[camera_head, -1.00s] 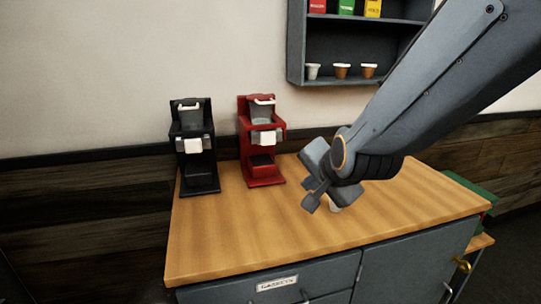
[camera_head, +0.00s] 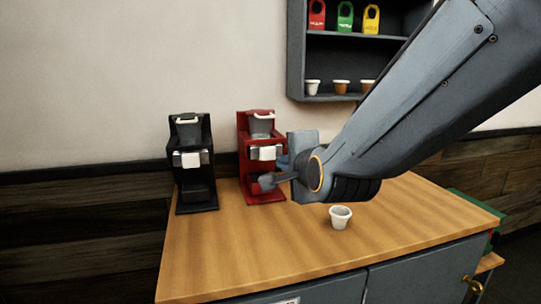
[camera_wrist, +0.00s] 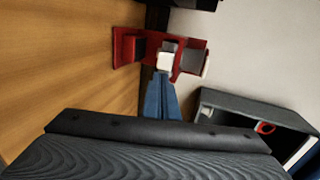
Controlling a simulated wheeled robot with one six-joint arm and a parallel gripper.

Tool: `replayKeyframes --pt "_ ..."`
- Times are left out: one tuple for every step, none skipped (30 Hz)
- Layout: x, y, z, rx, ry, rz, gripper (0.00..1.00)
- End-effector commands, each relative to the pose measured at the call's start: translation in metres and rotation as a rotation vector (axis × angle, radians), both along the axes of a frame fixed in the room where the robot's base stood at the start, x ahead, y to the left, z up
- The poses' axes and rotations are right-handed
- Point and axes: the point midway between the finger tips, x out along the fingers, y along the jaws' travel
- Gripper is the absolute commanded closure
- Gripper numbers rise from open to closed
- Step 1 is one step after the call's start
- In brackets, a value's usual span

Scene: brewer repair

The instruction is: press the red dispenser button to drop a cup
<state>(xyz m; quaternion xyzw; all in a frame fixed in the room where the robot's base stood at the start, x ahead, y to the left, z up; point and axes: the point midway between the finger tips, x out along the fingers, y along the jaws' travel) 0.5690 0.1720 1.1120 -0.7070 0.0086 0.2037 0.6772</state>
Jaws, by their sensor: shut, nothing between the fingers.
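The red dispenser (camera_head: 246,127) stands at the back of the wooden counter, with a grey cup-shaped part on top. A white square block (camera_head: 266,153), possibly its button, shows on its front. The red dispenser (camera_wrist: 124,46) lies sideways in the wrist view, with the white block (camera_wrist: 165,61) just beyond my fingertips. I cannot tell whether the fingers touch the dispenser. A white cup (camera_head: 340,217) stands upright on the counter.
A similar black machine (camera_head: 195,181) stands left of the red one. A grey wall shelf (camera_head: 297,55) holds small cups and coloured tags. The counter's front left (camera_head: 230,245) is clear. Green and wooden things lie beyond its right edge.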

Motion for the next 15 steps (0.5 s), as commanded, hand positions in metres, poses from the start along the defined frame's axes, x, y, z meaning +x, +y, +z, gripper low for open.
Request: replayKeyframes --pt "0.004 0.001 -0.001 -0.002 0.004 0.000 1.00" --pt "0.007 0.002 -0.002 -0.002 0.003 -0.001 1.00" --pt "0.010 0.003 -0.003 -0.002 0.003 -0.001 1.00" --pt "0.013 0.004 -0.005 -0.001 0.004 0.000 1.00" --pt "0.017 0.005 -0.006 -0.001 0.003 0.000 1.00" --pt "0.023 0.006 -0.008 -0.001 0.003 0.000 1.00" --pt "0.027 0.008 -0.009 -0.001 0.002 0.000 1.00" --pt "0.030 0.009 -0.011 -0.001 0.003 0.000 1.00" --pt "0.035 0.010 -0.013 -0.002 0.003 0.000 1.00" --pt "0.039 0.011 -0.014 -0.002 0.004 0.000 1.00" --pt "0.043 0.012 -0.015 -0.002 0.003 0.000 1.00" --pt "0.048 0.014 -0.017 -0.001 0.003 -0.001 1.00" --pt "0.052 0.015 -0.018 -0.001 0.002 -0.001 1.00" --pt "0.056 0.016 -0.019 -0.001 0.002 -0.001 1.00" --pt "0.061 0.017 -0.021 -0.001 0.003 -0.001 1.00"
